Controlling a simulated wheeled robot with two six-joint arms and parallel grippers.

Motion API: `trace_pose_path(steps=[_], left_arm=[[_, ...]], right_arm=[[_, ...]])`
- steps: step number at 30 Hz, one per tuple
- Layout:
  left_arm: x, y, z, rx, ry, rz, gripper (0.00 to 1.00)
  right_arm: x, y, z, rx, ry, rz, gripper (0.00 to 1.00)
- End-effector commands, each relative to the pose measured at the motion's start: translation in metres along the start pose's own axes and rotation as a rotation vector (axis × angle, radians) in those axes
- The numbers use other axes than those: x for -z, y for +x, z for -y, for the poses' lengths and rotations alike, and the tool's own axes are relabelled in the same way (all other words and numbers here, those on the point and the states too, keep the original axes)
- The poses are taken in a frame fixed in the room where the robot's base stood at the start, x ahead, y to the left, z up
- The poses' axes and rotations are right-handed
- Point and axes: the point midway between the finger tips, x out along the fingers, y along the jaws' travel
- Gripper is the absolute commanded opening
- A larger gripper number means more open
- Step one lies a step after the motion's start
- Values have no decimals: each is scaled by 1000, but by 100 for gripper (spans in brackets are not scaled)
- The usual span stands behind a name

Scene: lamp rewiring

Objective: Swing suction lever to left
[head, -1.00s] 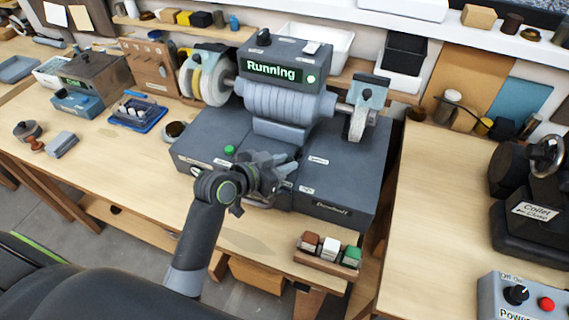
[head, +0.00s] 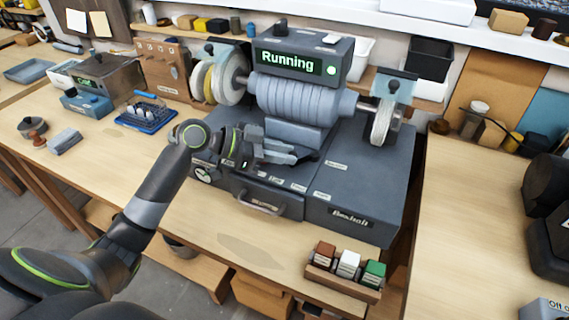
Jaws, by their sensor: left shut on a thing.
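The grey polishing machine (head: 365,180) stands on the wooden bench with a lit display (head: 290,63) reading "Running". My left gripper (head: 296,154) reaches in from the left over the front of the machine's base, just below the ribbed motor housing (head: 300,98). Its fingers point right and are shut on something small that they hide. I cannot make out the suction lever itself; the gripper covers that part of the base. Several small labels line the base's front edge. A round gauge (head: 204,174) sits left of the drawer (head: 262,196). My right gripper is not in view.
Pale polishing wheels (head: 229,80) sit at the machine's left, another wheel (head: 382,121) at its right. A wooden rack of coloured blocks (head: 342,285) stands at the bench's front right. A blue tray (head: 146,115) lies to the left.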

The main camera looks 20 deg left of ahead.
Motion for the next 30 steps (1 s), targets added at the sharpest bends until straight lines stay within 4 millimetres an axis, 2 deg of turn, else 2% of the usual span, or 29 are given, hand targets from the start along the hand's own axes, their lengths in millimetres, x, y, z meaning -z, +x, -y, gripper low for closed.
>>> trace_pose_path(steps=[3,16,17,21,30], left_arm=[[-1,0,2,-17,7,-1,0],[0,0,2,-24,11,-1,0],[0,0,2,-24,11,-1,23],[0,0,2,-24,10,-1,41],[0,-1,2,-25,10,0,41]], right_arm=[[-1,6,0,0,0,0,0],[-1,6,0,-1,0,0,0],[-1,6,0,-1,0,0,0],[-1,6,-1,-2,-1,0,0],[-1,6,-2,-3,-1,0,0]])
